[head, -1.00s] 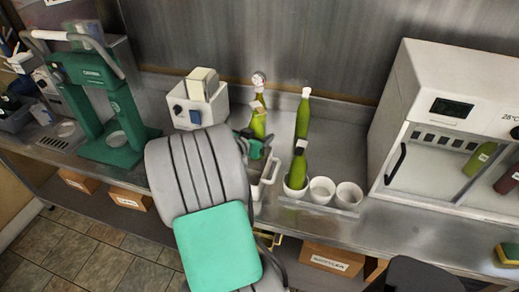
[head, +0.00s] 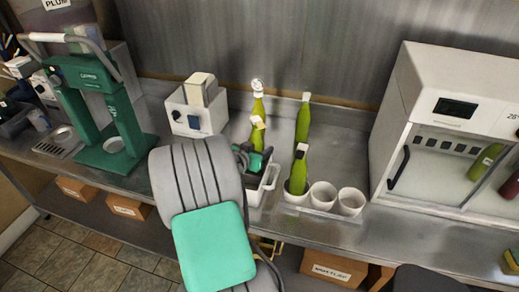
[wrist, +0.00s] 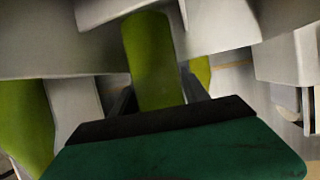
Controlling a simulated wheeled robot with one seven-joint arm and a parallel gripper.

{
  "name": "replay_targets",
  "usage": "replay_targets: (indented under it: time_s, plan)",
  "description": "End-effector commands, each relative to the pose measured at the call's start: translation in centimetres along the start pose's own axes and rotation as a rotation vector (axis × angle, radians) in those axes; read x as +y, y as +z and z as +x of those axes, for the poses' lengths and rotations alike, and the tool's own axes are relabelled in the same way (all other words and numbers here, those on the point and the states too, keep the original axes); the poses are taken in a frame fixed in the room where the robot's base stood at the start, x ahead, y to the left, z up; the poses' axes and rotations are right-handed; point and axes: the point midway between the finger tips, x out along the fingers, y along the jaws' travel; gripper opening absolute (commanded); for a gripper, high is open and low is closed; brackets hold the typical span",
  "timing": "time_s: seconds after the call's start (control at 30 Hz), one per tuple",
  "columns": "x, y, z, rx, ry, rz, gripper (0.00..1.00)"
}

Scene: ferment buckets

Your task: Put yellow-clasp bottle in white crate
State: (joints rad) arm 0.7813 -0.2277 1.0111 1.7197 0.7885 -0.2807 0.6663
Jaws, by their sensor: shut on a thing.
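My gripper (head: 256,160) is shut on a green bottle with a pale yellowish top (head: 257,133), over the white crate on the bench. The held bottle also shows between the fingers in the wrist view (wrist: 153,65). The white crate (head: 270,180) is partly hidden behind my gripper and arm; its right side shows. I cannot tell whether the bottle's base is inside the crate or above it. White walls (wrist: 225,22) surround the bottle in the wrist view.
Green bottles stand behind the crate (head: 258,104) and to its right (head: 303,122). Another dark-topped bottle (head: 299,172) sits in a row with two white cups (head: 323,194). A white cabinet (head: 440,120) stands right, a green press (head: 110,120) left.

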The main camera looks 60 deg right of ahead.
Motion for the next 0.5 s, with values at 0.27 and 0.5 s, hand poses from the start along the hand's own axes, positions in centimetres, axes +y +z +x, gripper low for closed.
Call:
replay_targets:
  time_s: [0.27,0.5]
  plan:
    - [0.1,0.9,0.2,-0.007,0.001,-0.005,0.0]
    - [0.3,1.6,0.2,-0.017,0.003,-0.012,0.73]
